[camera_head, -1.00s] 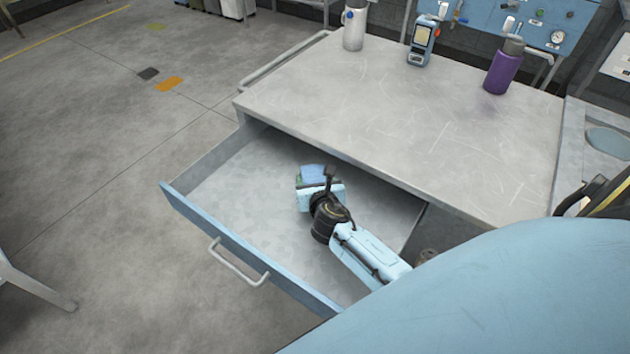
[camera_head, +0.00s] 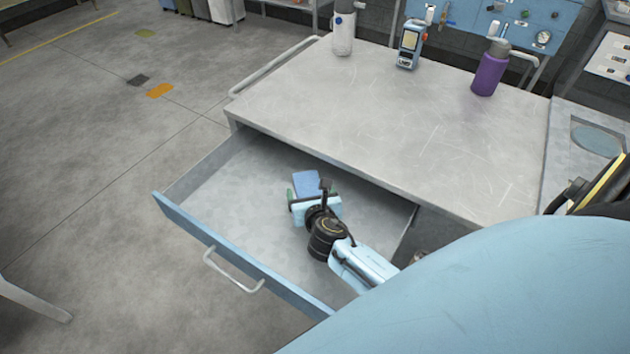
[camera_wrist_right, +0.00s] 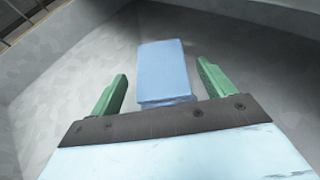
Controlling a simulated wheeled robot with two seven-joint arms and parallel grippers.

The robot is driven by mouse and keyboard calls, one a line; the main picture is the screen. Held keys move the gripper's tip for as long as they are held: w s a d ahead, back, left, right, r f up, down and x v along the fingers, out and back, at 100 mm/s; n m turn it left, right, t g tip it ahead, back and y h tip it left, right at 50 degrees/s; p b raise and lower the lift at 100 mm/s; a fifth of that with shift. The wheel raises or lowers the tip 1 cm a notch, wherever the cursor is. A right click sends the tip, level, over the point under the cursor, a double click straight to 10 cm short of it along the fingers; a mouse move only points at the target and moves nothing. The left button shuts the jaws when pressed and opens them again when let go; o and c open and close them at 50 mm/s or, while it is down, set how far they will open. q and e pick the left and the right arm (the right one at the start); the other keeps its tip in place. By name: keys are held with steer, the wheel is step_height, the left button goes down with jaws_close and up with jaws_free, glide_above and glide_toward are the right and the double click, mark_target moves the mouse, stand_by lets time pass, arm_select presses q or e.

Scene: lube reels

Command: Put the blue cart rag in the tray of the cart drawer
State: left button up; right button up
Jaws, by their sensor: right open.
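The blue rag (camera_head: 305,183) is a folded light-blue block on or just above the floor of the open cart drawer (camera_head: 245,190), inside its walls. It also shows in the right wrist view (camera_wrist_right: 165,70). My right gripper (camera_head: 308,193) reaches into the drawer beside the rag. In the wrist view its green fingers (camera_wrist_right: 160,88) are spread, with a gap on both sides of the rag, whose near end lies between them. No separate tray shows inside the drawer; its flat grey floor is bare around the rag. My left gripper is out of view.
The cart top (camera_head: 390,130) overhangs the back of the drawer. A white bottle (camera_head: 343,32), a handheld meter (camera_head: 410,43) and a purple bottle (camera_head: 489,68) stand along its far edge. The drawer front (camera_head: 235,250) has a bar handle (camera_head: 232,272). Drawer floor left of the gripper is clear.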

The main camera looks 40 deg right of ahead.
steer(key=p+v, duration=0.1)
steer(key=v, duration=0.7)
steer(key=shift+s+a+r, duration=0.1)
steer(key=shift+s, duration=0.1)
stand_by(0.9)
